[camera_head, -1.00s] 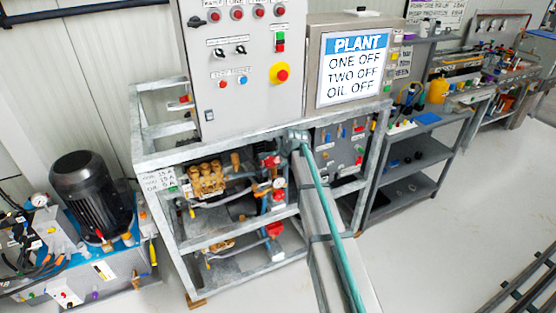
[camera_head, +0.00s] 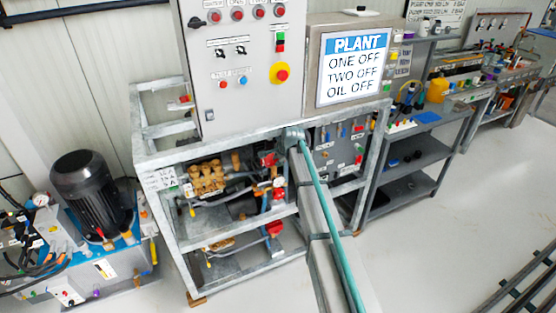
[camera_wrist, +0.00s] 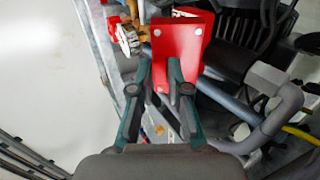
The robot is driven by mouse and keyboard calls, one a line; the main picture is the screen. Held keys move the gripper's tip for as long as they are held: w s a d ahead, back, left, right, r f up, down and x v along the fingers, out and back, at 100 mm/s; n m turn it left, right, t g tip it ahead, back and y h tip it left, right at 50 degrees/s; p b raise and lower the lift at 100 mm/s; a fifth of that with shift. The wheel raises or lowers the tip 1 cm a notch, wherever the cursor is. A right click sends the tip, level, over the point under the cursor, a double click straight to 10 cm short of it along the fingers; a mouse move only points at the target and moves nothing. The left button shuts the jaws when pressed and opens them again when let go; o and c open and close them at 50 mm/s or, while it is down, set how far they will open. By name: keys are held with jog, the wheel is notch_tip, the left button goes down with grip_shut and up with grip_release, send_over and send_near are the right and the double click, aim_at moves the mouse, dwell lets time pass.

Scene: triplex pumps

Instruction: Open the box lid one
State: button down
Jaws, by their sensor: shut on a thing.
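In the wrist view, a red plate (camera_wrist: 186,40) with several pale bolt heads stands in front of my gripper (camera_wrist: 161,72). My gripper's two dark green fingers are shut on the lower edge of this red plate. I cannot tell from these frames whether the plate is a box lid. In the head view my arm reaches to the pump frame (camera_head: 225,152), and my fingers are hidden. A red part (camera_head: 268,159) shows on the frame's upper level beside a gauge, and another red part (camera_head: 274,228) shows lower down.
A grey control box (camera_head: 240,100) and a PLANT sign (camera_head: 353,65) stand on top of the frame. A black motor (camera_head: 88,190) is at left. Pipes (camera_wrist: 275,120) crowd the right of the wrist view. The floor (camera_head: 450,230) at right is mostly clear.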

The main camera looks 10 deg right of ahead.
jog(key=shift+w+r+g+p, duration=0.2)
jog(key=shift+r+g+p, duration=0.1)
jog(key=shift+r, duration=0.15)
jog(key=shift+f, duration=0.1)
jog(key=shift+s, duration=0.1)
jog(key=c, duration=1.1)
grip_release()
jog(key=shift+c, duration=0.2)
jog(key=v, duration=1.2)
jog(key=shift+a, duration=0.15)
